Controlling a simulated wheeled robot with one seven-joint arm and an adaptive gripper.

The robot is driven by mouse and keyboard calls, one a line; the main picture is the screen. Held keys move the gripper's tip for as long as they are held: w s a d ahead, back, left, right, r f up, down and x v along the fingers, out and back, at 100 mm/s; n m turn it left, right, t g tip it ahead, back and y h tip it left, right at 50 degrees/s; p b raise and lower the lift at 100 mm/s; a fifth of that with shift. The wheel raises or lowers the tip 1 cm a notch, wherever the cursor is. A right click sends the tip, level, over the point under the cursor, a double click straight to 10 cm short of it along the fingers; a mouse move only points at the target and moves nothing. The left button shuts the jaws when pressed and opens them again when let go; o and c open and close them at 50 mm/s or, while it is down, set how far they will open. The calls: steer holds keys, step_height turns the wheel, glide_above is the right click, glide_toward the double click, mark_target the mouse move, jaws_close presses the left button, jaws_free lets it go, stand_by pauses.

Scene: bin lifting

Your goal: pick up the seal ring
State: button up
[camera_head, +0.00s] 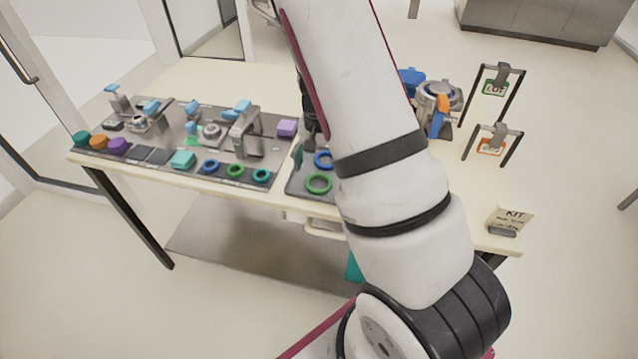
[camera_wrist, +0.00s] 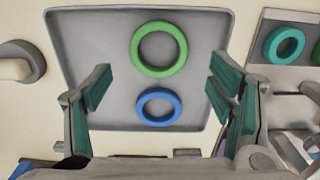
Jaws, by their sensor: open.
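Two seal rings lie flat in a grey tray (camera_wrist: 95,40), which also shows in the head view (camera_head: 298,187). The larger green ring (camera_wrist: 159,73) is farther up in the wrist view, and the smaller blue ring (camera_wrist: 158,122) is below it. In the head view, the green ring (camera_head: 319,192) is beside my arm and the blue ring (camera_head: 316,162) is partly covered. My gripper (camera_wrist: 160,84) is open and empty above the tray. Its teal-padded fingers are to the left and right of the rings, apart from them. My arm hides most of the gripper in the head view.
Left of the tray, a dark board (camera_head: 240,186) holds blue, green and teal rings along its front, coloured knobs and fixtures. A metal device (camera_head: 437,95), two labelled stands and a KIT card (camera_head: 508,222) are at right. The table's front right is mostly clear.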

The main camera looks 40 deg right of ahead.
mark_target(319, 186)
steer(key=shift+s+f+p, duration=0.15)
steer(key=shift+f+p, duration=0.4)
steer(key=shift+f, duration=2.1)
steer(key=c, duration=1)
